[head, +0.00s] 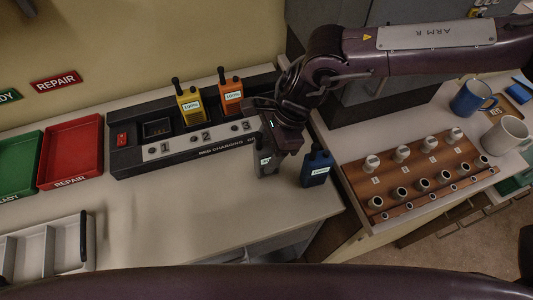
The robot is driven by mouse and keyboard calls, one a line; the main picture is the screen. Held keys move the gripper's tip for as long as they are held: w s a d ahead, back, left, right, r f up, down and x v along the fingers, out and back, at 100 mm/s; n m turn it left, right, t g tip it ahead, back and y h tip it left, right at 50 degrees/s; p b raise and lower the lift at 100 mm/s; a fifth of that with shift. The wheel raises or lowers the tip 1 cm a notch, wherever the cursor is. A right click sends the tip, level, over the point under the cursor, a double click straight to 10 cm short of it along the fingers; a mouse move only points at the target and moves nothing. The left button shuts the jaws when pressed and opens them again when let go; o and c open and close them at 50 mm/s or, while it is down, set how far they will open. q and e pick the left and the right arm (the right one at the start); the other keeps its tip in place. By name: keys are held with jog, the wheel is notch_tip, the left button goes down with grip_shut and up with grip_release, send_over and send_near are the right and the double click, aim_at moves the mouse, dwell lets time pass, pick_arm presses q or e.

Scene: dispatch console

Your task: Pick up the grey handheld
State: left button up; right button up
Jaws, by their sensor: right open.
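The grey handheld (266,163) stands upright on the light counter in front of the right end of the charging dock, partly hidden by my right gripper. My right gripper (275,146) is open and points down right at the top of the grey handheld. I cannot tell whether its fingers are around the handheld or just above it. A blue handheld (316,169) stands close by on the right. My left gripper is not in view.
The charging dock (140,156) holds a yellow handheld (189,105) and an orange handheld (231,97); slot 1 is empty. A red tray (72,120) and a green tray (20,132) lie left. A wooden control panel (400,170) and mugs are right.

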jog(key=c, duration=1.2)
jog(key=shift+c, duration=0.2)
